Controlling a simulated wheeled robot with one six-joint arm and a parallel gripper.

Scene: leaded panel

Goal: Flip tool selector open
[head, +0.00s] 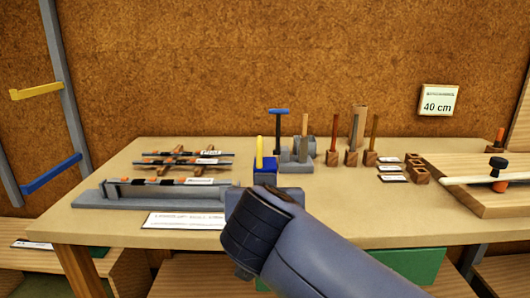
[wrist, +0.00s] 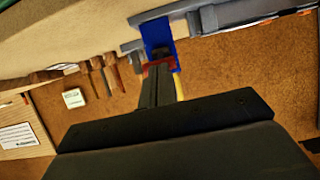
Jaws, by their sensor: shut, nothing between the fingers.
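In the head view my wrist hides the fingers and the block's lower part.
A grey rail (head: 110,192) with dark strips lies left. The bench (head: 340,215) is clear at front right.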

